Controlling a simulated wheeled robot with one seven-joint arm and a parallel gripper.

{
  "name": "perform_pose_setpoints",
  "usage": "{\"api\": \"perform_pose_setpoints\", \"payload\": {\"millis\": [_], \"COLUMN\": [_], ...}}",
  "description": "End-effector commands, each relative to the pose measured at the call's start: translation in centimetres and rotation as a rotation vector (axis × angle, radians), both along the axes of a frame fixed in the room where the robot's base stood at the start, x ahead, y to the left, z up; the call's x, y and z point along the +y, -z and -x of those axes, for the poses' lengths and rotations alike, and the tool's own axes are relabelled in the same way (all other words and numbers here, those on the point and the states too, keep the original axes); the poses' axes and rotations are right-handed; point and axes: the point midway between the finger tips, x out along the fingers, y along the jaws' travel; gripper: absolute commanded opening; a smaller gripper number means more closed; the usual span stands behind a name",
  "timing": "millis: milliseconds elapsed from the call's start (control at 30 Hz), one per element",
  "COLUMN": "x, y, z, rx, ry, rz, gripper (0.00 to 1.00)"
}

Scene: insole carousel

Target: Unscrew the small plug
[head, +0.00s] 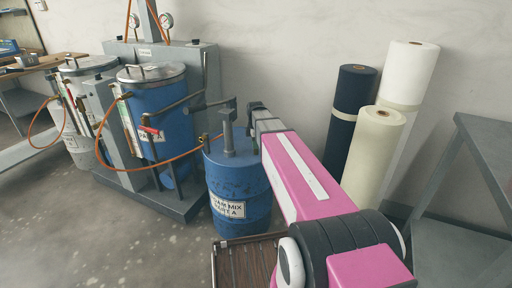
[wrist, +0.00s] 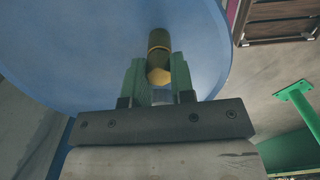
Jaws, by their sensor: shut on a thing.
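The small plug (wrist: 158,74) is a brass-yellow piece in the wrist view, with a dark band and a rounded brass part beyond it. My gripper (wrist: 158,66) has its two green fingers shut on it, one on each side. The plug lies against the blue drum (wrist: 80,55), whose round surface fills the background. I cannot tell how far the plug's thread sits in the drum. In the head view the blue drum (head: 240,190) stands on the floor with a label.
A grey hand pump (head: 228,125) rises from the drum top, close to my arm. Blue and white tanks with orange hoses (head: 160,120) stand left. Fabric rolls (head: 372,150) lean by the wall at right. A slatted wooden crate (head: 245,262) is in front of the drum.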

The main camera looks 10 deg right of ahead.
Motion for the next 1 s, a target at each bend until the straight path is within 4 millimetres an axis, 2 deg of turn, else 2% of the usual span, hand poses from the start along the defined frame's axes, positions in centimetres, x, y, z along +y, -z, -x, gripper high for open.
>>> {"api": "perform_pose_setpoints", "payload": {"millis": [300, 667, 1000], "x": [0.33, 0.32, 0.27], "y": [0.0, -0.05, -0.05], "z": [0.02, 0.09, 0.18], "rx": [-0.001, 0.0, 0.001], "ry": [-0.336, -0.457, -0.827], "rz": [-0.009, -0.009, -0.009], "gripper": [0.0, 0.0, 0.0]}}
